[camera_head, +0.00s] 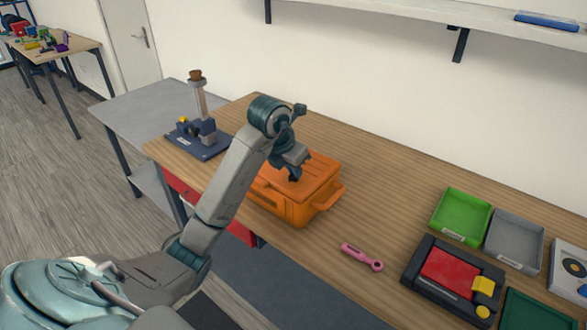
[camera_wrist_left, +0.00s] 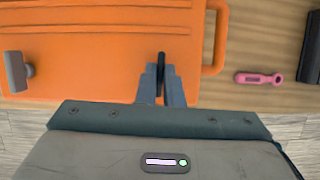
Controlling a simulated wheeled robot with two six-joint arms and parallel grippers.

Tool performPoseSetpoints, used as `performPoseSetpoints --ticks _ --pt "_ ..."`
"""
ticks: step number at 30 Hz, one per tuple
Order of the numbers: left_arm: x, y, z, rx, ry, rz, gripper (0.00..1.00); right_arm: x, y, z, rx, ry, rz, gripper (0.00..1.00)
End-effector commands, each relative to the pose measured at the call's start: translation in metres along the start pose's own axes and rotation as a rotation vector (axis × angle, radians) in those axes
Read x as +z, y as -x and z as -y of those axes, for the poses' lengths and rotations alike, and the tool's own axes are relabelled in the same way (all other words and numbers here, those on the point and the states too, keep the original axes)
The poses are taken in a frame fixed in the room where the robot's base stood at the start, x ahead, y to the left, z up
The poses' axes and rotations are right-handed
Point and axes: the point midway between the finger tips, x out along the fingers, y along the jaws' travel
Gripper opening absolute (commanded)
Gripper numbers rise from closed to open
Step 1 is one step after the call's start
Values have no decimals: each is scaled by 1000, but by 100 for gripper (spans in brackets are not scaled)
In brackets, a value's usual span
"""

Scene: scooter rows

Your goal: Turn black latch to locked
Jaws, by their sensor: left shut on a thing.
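An orange case (camera_head: 292,203) with a side handle lies on the wooden workbench. The case also fills the upper left of the left wrist view (camera_wrist_left: 70,60). My left gripper (camera_head: 294,176) is over the case's lid. In the left wrist view my left gripper (camera_wrist_left: 161,82) is shut on the thin black latch (camera_wrist_left: 162,60), which sticks up between its fingertips. The latch points roughly away from the gripper in that view. A grey latch-like piece (camera_wrist_left: 17,72) sits at the left on the case. My right gripper is not in view.
A pink wrench-like tool (camera_head: 362,257) lies right of the case. Further right are a black and red device (camera_head: 420,290), a green tray (camera_head: 461,216) and a grey tray (camera_head: 514,241). A blue-based press (camera_head: 200,145) stands left of the case. A shelf (camera_head: 430,14) hangs above.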

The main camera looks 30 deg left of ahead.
Motion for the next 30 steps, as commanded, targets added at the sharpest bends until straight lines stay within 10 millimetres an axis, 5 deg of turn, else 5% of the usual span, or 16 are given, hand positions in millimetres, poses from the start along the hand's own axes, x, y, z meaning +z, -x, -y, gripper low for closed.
performPoseSetpoints --ticks 8,9,12,22,30 --pt "0 0 0 0 0 1 0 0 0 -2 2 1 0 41" --pt "0 0 0 0 0 1 15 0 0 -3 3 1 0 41" --pt "0 0 0 0 -1 1 29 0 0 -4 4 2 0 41" --pt "1 4 0 0 -1 0 29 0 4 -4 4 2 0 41" --pt "3 41 -1 2 -2 0 29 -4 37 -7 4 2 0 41"
